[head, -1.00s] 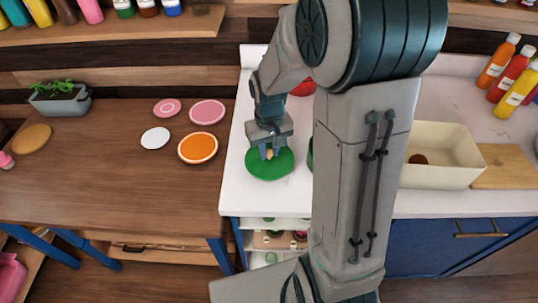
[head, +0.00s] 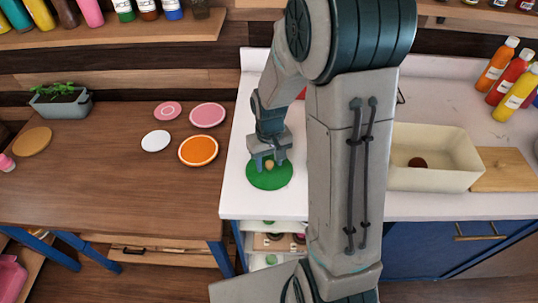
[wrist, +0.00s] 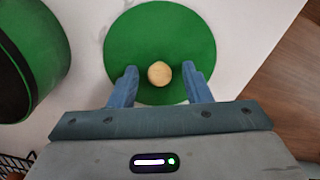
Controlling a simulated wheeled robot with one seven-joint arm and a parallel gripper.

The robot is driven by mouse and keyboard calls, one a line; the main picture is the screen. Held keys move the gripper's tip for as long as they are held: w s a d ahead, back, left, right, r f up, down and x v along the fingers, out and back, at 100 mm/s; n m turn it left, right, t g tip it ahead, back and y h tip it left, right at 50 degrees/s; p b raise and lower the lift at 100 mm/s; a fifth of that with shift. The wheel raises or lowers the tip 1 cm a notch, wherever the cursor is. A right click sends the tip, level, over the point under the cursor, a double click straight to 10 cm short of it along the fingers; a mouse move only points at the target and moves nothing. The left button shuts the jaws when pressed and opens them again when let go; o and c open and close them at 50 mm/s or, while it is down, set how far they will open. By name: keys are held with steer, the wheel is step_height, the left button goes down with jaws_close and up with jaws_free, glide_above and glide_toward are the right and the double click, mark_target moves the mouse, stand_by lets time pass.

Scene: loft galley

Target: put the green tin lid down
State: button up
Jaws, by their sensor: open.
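The green tin lid (head: 270,181) is a round green disc with a small pale wooden knob. It lies on the white counter near its front left edge, and it also shows in the wrist view (wrist: 160,30). My gripper (head: 269,163) is directly above the lid, fingers pointing down. In the wrist view my gripper (wrist: 160,85) is open, with one blue finger on each side of the knob and gaps between the fingers and the knob.
A large green round tin (wrist: 30,60) stands beside the lid in the wrist view; my arm hides it in the head view. A wooden table (head: 110,200) with several plates is to the left. A cream basin (head: 437,165) is to the right.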

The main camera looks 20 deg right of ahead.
mark_target(270, 164)
step_height(270, 164, up, 12)
steer(key=s+r+m+t, duration=0.1)
steer(key=s+r+t, duration=0.2)
steer(key=s, duration=1.1)
step_height(270, 164, up, 2)
steer(key=shift+s+r+t+b, duration=0.1)
steer(key=shift+s+t+b, duration=0.15)
steer(key=shift+b, duration=0.2)
steer(key=shift+w, duration=0.1)
